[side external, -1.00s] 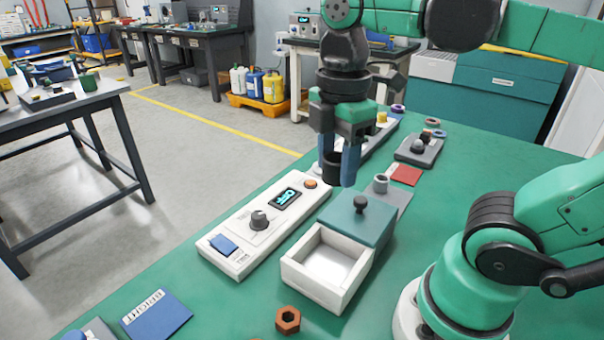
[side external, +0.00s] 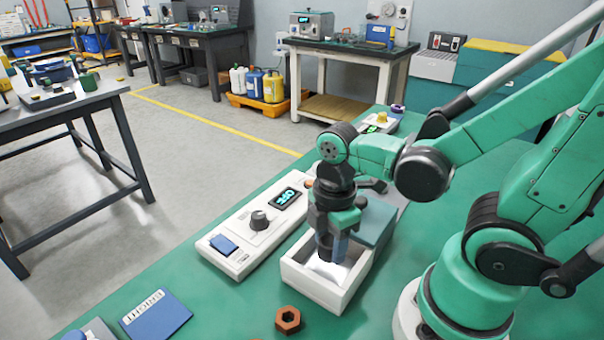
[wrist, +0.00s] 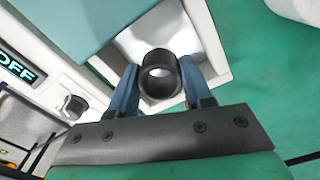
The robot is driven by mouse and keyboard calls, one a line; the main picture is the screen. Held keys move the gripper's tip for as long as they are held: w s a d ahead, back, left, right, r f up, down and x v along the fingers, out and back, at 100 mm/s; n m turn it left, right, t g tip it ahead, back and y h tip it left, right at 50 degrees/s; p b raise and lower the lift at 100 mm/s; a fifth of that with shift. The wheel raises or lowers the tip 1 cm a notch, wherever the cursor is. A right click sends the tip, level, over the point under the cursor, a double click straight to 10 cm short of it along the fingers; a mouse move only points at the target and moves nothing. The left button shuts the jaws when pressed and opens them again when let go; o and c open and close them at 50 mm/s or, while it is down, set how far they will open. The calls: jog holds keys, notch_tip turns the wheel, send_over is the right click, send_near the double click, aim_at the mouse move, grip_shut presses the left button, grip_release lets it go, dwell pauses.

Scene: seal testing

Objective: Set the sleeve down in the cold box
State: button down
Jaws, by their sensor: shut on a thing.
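The cold box (side external: 345,298) is a white open-topped box on the green bench, with its teal lid (side external: 374,222) slid back over its far part. My gripper (side external: 332,250) points down into the opening of the box. In the wrist view its blue fingers (wrist: 160,88) are shut on the sleeve (wrist: 158,90), a short black ring-shaped tube, one finger on each side. The sleeve is over the bright floor of the box. In the side view the sleeve is mostly hidden by the fingers, and I cannot tell whether it touches the floor.
A white control unit (side external: 232,262) with a dial and a display reading OFF stands left of the box.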

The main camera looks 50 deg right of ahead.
aim_at(328, 269)
jog(key=shift+f, duration=1.75)
jog(key=c, duration=0.7)
grip_release()
jog(key=shift+o, duration=0.2)
jog(key=shift+r, duration=0.1)
jog(key=shift+r, duration=5.85)
jog(key=w+m+t, duration=0.6)
jog(key=m+t, duration=0.1)
jog(key=m, duration=0.6)
jog(key=shift+w+d+m, duration=0.2)
jog(key=shift+w+m, duration=0.1)
jog(key=shift+w, duration=0.05)
